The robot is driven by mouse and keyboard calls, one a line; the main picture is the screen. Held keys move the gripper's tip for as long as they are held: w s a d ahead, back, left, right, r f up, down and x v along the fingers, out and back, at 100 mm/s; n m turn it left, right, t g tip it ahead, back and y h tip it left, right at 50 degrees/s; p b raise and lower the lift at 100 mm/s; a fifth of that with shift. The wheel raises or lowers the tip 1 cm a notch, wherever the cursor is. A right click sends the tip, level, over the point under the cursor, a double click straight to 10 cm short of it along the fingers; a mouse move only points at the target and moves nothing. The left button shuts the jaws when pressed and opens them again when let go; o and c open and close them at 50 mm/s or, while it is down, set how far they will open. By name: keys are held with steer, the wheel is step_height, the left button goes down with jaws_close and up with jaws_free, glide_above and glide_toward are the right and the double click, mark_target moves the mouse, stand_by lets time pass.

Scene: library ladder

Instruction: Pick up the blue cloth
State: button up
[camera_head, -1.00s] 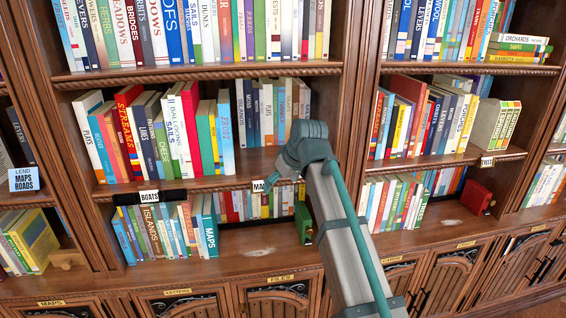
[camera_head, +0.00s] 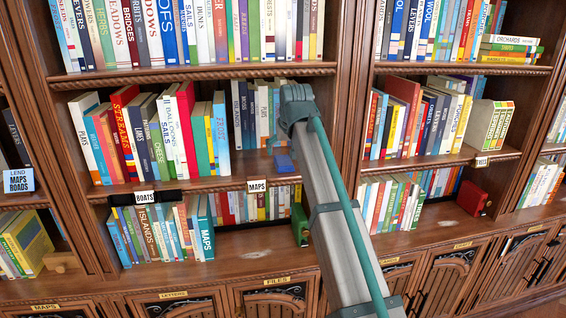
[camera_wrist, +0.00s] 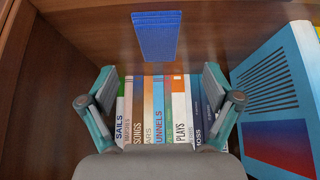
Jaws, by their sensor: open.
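The blue cloth (camera_head: 285,163) lies folded flat on the middle shelf of the left bay, at its right end in front of the books. In the wrist view the cloth (camera_wrist: 157,36) is a blue rectangle at the top centre, on the wooden shelf board. My gripper (camera_wrist: 159,85) is open, with its fingers spread left and right and nothing between them in contact. The cloth is beyond the fingertips in that picture, apart from them.
A row of upright books (camera_wrist: 155,110) shows between and behind my fingers. A large blue book (camera_wrist: 277,100) stands close on the right in the wrist view. The wooden upright (camera_head: 348,110) bounds the shelf on the right.

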mark_target(284, 161)
steer(key=shift+p+x, duration=1.45)
steer(key=shift+x, duration=1.8)
steer(key=shift+s+d, duration=0.1)
steer(key=shift+d, duration=0.05)
steer(key=c, duration=1.1)
steer(key=shift+r+b, duration=0.1)
steer(key=shift+b, duration=0.25)
steer(key=shift+c, duration=0.2)
steer(key=shift+s+r, duration=0.1)
step_height(284, 161, up, 7)
steer(key=b, duration=0.3)
steer(key=shift+b, duration=0.3)
steer(key=s+a+b, duration=0.2)
steer(key=s+a, duration=0.2)
steer(key=s, duration=0.5)
steer(key=s+a+b, duration=0.2)
steer(key=s+a, duration=0.1)
steer(key=s, duration=0.6)
steer(key=shift+a+f+b, duration=0.25)
steer(key=shift+a+b, duration=0.1)
steer(key=shift+a, duration=0.05)
